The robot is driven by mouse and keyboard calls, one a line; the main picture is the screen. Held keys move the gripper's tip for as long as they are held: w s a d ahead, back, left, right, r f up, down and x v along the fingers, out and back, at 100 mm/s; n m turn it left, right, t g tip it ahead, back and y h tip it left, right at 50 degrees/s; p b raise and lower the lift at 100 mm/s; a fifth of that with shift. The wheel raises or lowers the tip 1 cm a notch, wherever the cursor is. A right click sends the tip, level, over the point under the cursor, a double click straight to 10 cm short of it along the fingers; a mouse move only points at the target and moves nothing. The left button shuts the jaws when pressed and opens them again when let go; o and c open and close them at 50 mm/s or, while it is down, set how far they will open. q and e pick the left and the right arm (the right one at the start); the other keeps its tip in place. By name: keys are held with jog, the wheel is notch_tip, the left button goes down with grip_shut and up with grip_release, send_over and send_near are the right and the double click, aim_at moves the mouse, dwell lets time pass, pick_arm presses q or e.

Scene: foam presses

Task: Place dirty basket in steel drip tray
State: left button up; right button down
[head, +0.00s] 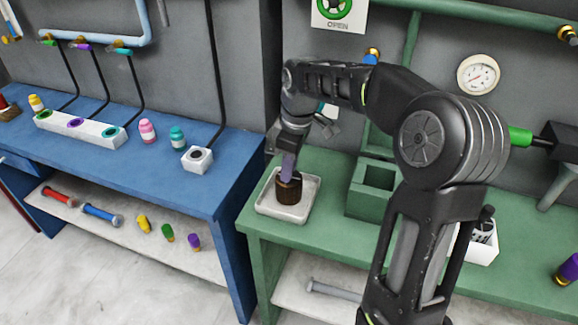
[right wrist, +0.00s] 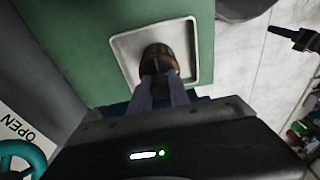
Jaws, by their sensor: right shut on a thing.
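The dirty basket (head: 289,189), a small dark brown cylinder, stands upright within the steel drip tray (head: 307,197) on the green bench. In the right wrist view the basket (right wrist: 157,52) is over the tray floor, inside the rim of the tray (right wrist: 184,42). My right gripper (head: 288,173) comes down from above and is shut on the basket's upper part. Its fingers (right wrist: 158,84) hide part of the basket. I cannot tell whether the basket's underside touches the tray. My left gripper is not in view.
A green box-like block (head: 372,190) with openings stands close to the right of the tray. A white container (head: 482,246) is farther right. The blue bench (head: 150,170) at left holds bottles and a white rack. A gap separates the benches.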

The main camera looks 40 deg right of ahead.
aim_at(294, 179)
jog(key=shift+f, duration=0.15)
jog(key=c, duration=1.2)
grip_release()
jog(key=shift+c, duration=0.2)
jog(key=shift+r, duration=0.3)
jog(key=r, duration=0.8)
jog(key=shift+s+d+r, duration=0.35)
jog(key=shift+s+r, duration=0.05)
jog(key=shift+s+r+p, duration=0.1)
jog(key=shift+r+p, duration=0.65)
jog(key=shift+r, duration=0.2)
jog(key=shift+s+r+p, duration=0.1)
jog(key=shift+r+p, duration=0.25)
jog(key=shift+r, duration=0.15)
